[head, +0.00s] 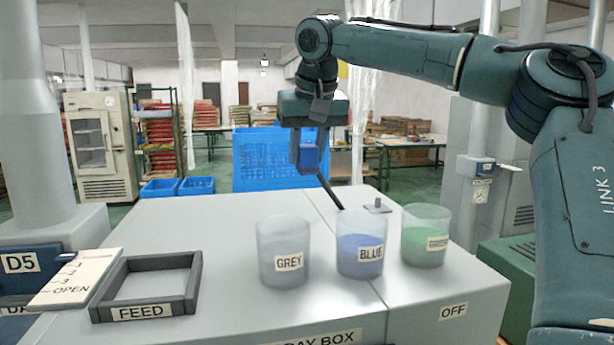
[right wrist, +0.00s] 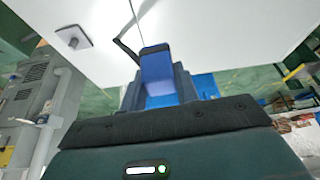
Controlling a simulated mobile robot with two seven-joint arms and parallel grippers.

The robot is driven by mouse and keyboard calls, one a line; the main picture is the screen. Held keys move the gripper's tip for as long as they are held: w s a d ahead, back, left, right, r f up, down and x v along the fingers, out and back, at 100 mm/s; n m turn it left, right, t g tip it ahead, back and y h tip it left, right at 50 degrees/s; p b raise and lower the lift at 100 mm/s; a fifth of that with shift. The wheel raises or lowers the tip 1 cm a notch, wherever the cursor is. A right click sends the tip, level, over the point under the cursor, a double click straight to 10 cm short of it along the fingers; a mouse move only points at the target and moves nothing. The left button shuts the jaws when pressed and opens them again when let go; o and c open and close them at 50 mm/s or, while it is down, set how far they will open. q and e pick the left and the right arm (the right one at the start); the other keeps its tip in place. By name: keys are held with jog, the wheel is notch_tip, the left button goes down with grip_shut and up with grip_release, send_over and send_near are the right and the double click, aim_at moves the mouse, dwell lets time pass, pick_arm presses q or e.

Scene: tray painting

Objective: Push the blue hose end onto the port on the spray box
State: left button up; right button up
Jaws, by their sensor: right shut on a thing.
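My right gripper (head: 303,158) is above the far part of the spray box, shut on the blue hose end (head: 310,156). In the right wrist view the blue hose end (right wrist: 157,68) sits between the jaws (right wrist: 160,92). A dark tube (head: 328,190) slants from it down to the BLUE cup (head: 360,255). The port (head: 378,206), a small grey plate with a stub, is on the spray box top (head: 225,222), behind the cups and right of the gripper. It also shows in the right wrist view (right wrist: 72,38), apart from the hose end. My left gripper is not in view.
The GREY cup (head: 283,262) and the green cup (head: 426,245) stand on either side of the BLUE cup. The FEED frame (head: 150,308) and an OPEN card (head: 75,278) lie at front left. Blue crates (head: 262,150) are behind the box. The box top's far left is clear.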

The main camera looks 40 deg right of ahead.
jog(key=shift+m, duration=0.4)
jog(key=s+d, duration=0.2)
jog(key=d, duration=0.2)
jog(key=s+d, duration=0.2)
jog(key=d, duration=0.3)
jog(key=s+d, duration=0.2)
jog(key=d, duration=0.2)
jog(key=shift+s+d+f, duration=0.2)
jog(key=shift+s+f, duration=0.1)
jog(key=shift+f, duration=2.45)
jog(key=shift+f, duration=1.2)
jog(key=o, duration=1)
jog(key=shift+o, duration=0.4)
jog(key=o, duration=0.4)
